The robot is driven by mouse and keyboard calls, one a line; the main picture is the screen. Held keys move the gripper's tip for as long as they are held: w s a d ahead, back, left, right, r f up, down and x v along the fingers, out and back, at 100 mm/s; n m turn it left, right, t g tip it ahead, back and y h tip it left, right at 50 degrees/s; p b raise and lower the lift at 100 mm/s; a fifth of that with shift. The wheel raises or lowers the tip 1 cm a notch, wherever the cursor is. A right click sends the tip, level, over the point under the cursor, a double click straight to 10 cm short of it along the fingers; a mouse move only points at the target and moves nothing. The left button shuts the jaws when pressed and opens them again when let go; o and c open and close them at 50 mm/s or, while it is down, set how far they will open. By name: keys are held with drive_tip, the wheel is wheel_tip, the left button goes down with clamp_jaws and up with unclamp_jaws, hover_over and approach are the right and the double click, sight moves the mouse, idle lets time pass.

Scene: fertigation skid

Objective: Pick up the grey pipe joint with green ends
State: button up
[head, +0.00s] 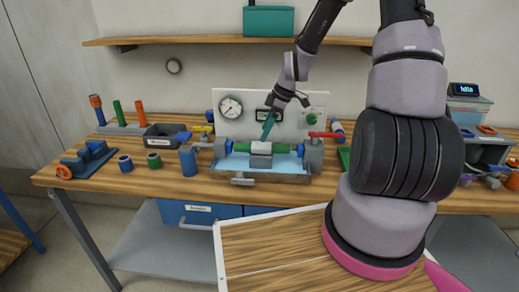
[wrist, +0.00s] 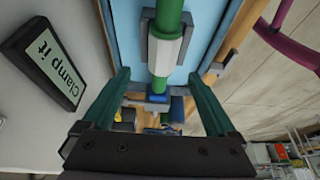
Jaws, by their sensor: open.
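The grey pipe joint (head: 261,148) with green ends lies level across the middle of the fertigation skid (head: 263,178), over a grey block (head: 261,161). In the wrist view the joint (wrist: 165,52) shows as a pale grey middle with green on both sides, lengthwise in the picture. My gripper (head: 267,131) has dark green fingers and is above the joint, apart from it. In the wrist view my gripper (wrist: 159,74) is open and empty, with the joint beyond and between its fingertips.
A white panel (head: 228,128) with a gauge (head: 231,108) stands behind the skid. A red-handled valve (head: 325,135) is at its right. A dark bin (head: 163,136), a blue cup (head: 188,162) and several loose pipe pieces stand left. A "Clamp it" display (wrist: 45,62) is close at left in the wrist view.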

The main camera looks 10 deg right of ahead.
sight(260, 143)
drive_tip(key=x, duration=0.5)
drive_tip(key=shift+s+f, duration=0.15)
drive_tip(key=shift+f, duration=0.3)
clamp_jaws()
